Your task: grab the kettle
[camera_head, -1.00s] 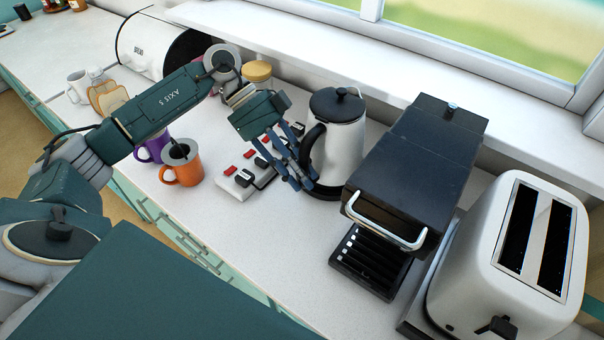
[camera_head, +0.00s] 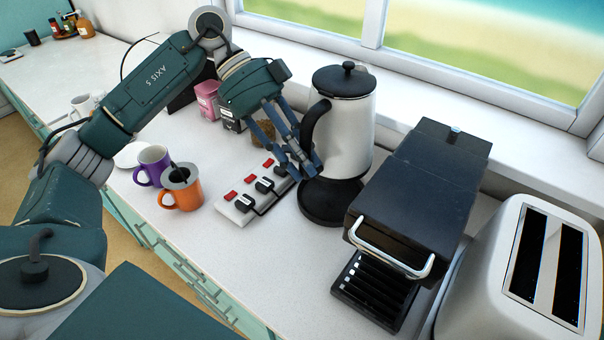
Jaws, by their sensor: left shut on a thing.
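The kettle (camera_head: 347,132) is white with a black lid and a black handle (camera_head: 311,127), and it stands upright. Its round black base (camera_head: 328,203) is on the counter, with much of its top showing below the kettle. The kettle appears raised off the base; the exact gap is hard to tell. My left gripper (camera_head: 300,163) reaches in from the left and is shut on the kettle's handle, near its lower part. The fingers partly hide the contact. My right gripper is not in view.
A black coffee machine (camera_head: 420,185) stands close to the kettle's right, with a white toaster (camera_head: 520,265) beyond. A power strip (camera_head: 250,195) with plugs lies left of the base. An orange mug (camera_head: 183,192) and a purple mug (camera_head: 151,164) stand farther left. The window sill (camera_head: 480,110) is behind.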

